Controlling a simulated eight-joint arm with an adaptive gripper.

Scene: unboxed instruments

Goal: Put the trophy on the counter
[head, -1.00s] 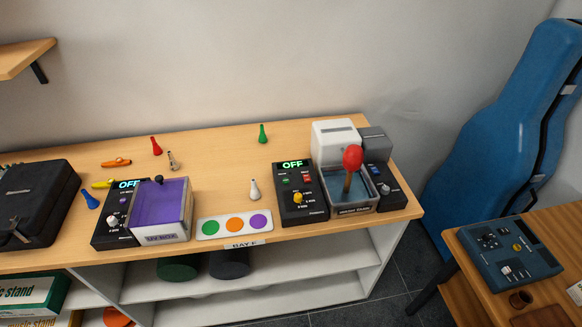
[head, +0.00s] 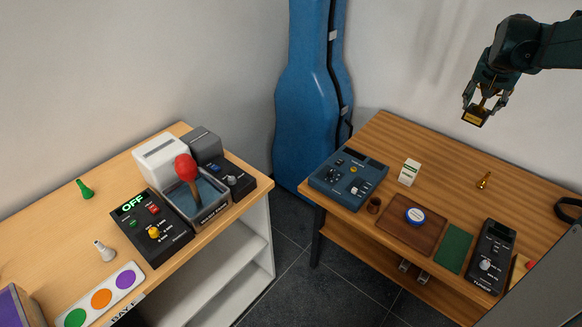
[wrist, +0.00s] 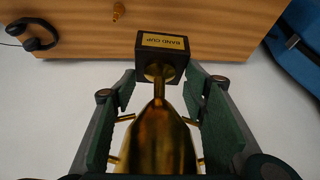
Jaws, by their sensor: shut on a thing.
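The trophy is a gold cup (wrist: 160,140) on a dark block base (wrist: 162,58) with a gold plate reading BAND CUP. My gripper (wrist: 160,105) is shut around the gold cup, with one green-padded finger on each side. In the head view my gripper (head: 487,98) is at the upper right, in the air above the back of the brown wooden table (head: 440,160). The trophy's dark base (head: 475,117) hangs below the fingers, clear of any surface. Much of the cup is hidden by the fingers there. Which surface is the counter, I cannot tell.
The brown table holds a blue device (head: 348,178), a white box (head: 409,172), a brown tray (head: 400,238), a small brass piece (head: 484,180), a black tuner (head: 491,257) and headphones (wrist: 35,35). A light bench (head: 60,205) with devices stands left. A blue case (head: 310,110) stands between.

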